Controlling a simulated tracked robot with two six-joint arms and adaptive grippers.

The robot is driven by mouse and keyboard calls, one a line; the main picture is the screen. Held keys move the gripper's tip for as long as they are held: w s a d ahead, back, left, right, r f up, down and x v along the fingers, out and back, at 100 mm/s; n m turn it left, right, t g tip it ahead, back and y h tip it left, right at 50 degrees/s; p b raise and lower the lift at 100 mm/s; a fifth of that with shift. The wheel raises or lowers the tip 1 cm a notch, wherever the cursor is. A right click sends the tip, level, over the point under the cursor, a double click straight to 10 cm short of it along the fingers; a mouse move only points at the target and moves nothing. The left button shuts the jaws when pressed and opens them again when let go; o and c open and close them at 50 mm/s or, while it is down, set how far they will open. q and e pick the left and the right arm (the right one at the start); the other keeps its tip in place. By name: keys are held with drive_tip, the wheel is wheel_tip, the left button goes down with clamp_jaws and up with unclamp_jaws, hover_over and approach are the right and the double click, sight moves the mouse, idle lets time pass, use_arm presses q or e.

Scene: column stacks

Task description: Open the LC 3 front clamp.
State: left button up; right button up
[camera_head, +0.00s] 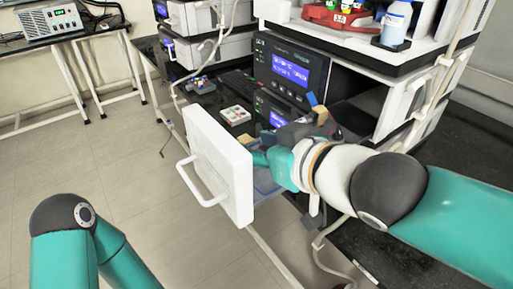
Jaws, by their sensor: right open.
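The LC stack with dark front panels and blue displays (291,70) stands right of centre. My right arm comes in from the right across its lower front. My right gripper (292,134) is dark and open, close to the lower module's front. My wrist and the gripper hide much of that module. I cannot make out the LC 3 front clamp clearly, nor whether the gripper touches it.
A small tray with coloured items (235,115) sits on the dark bench left of the stack. Bottles (396,22) and a red holder (338,15) stand on top. A grey instrument (50,22) is at the far left. The floor (100,170) at left is clear.

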drive_tip(key=shift+w+a+f, duration=0.15)
drive_tip(key=shift+w+a, duration=0.1)
drive_tip(key=shift+w, duration=0.1)
clamp_jaws()
